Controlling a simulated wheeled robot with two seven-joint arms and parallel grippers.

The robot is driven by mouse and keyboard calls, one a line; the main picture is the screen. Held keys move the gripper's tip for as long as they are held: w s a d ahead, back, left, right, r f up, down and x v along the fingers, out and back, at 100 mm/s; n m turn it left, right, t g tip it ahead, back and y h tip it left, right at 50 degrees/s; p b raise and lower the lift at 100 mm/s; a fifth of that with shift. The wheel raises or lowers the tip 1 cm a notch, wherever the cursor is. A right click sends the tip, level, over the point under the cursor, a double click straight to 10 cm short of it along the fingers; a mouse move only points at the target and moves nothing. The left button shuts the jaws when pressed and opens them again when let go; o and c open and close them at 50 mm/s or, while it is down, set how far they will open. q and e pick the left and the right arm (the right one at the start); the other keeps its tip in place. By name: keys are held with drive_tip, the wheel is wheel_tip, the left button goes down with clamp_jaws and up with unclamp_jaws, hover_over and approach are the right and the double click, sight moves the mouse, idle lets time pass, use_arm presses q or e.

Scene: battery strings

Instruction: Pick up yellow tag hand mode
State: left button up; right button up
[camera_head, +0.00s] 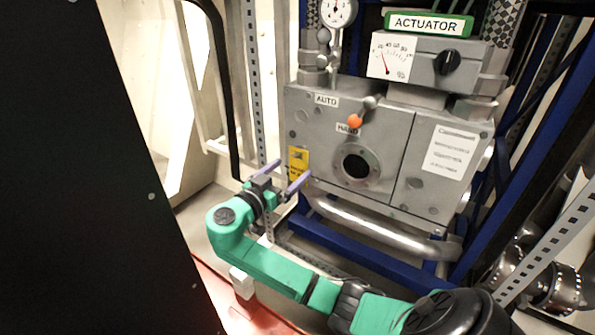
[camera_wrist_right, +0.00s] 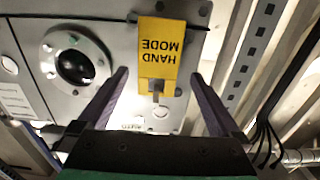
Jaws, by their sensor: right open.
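The yellow tag (camera_head: 298,161) hangs on the lower left of the grey actuator box's front. In the right wrist view the yellow tag (camera_wrist_right: 161,53) shows upside down, reading "HAND MODE", with a small metal piece at its lower end. My right gripper (camera_head: 284,178) is open and empty, close in front of the tag. In the right wrist view its two purple fingers (camera_wrist_right: 158,78) stand on either side of the tag, apart from it. My left gripper is not in view.
The grey actuator box (camera_head: 415,165) has a round dark opening (camera_head: 356,166) right of the tag and an orange-knobbed lever (camera_head: 356,120) above. A metal pipe (camera_head: 375,228) runs below. A perforated upright (camera_head: 256,80) stands left. A black panel (camera_head: 80,180) fills the far left.

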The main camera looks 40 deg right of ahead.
sight(298, 163)
drive_tip(key=x, duration=0.4)
drive_tip(key=shift+s+d, duration=0.1)
drive_tip(key=shift+d, duration=0.1)
drive_tip(key=c, duration=1.3)
drive_tip(key=shift+c, duration=0.2)
drive_tip(key=shift+r, duration=0.1)
